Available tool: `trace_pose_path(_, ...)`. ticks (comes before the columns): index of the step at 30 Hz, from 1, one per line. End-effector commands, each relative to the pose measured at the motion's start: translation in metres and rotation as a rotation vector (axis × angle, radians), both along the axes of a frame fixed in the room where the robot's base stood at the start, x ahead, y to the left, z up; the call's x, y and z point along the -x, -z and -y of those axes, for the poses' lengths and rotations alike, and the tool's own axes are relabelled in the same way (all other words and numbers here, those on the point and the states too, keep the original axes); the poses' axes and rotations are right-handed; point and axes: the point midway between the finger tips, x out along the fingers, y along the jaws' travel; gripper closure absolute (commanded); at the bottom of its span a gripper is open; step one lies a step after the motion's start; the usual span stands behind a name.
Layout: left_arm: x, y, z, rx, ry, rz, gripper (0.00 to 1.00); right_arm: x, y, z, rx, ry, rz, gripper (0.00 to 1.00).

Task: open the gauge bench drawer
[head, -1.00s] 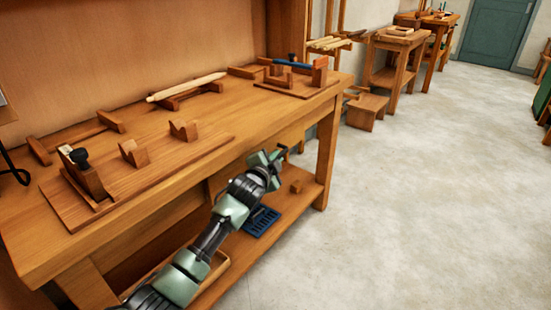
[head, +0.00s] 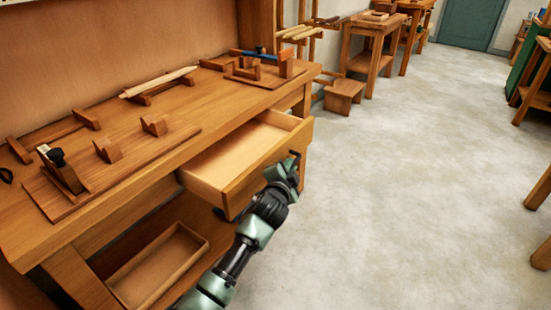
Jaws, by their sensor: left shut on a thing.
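The gauge bench (head: 150,150) is a wooden workbench on the left of the head view. Its drawer (head: 235,160) stands pulled well out from under the top, and its pale inside looks empty where I see it. My left gripper (head: 294,160) is at the drawer's front face, near its right end, and is shut on the drawer handle, which is mostly hidden by the gripper. My right gripper is not in view.
On the bench top lie a board with V-blocks (head: 108,150), a pale rod (head: 160,82) on rests and another fixture (head: 265,68). An open wooden tray (head: 160,262) sits on the lower shelf. The floor (head: 400,170) to the right is clear; stools and tables stand farther off.

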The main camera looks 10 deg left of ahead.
Motion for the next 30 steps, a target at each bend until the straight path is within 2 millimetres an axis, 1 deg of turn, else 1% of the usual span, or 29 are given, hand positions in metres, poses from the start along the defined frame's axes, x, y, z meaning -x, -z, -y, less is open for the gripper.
trace_pose_path(1, 0.003, 0.002, 0.006, 0.003, 0.0, -0.005, 1.0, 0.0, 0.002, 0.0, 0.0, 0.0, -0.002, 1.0)
trace_pose_path(6, 0.007, 0.002, 0.017, 0.001, 0.0, -0.004, 1.0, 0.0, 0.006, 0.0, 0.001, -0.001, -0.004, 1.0)
trace_pose_path(18, 0.007, 0.002, 0.019, 0.0, -0.001, -0.003, 1.0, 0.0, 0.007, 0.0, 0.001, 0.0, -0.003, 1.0)
trace_pose_path(19, 0.007, 0.002, 0.018, 0.0, -0.001, -0.003, 0.79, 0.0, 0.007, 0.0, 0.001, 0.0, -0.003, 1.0)
trace_pose_path(20, 0.007, 0.002, 0.018, 0.0, -0.001, -0.003, 0.71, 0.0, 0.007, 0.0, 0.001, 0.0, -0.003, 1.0)
trace_pose_path(21, 0.007, 0.002, 0.018, 0.0, -0.001, -0.003, 0.66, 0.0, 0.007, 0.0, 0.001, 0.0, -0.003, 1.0)
trace_pose_path(30, 0.008, 0.001, 0.018, 0.0, 0.0, -0.001, 0.66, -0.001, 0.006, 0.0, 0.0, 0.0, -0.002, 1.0)
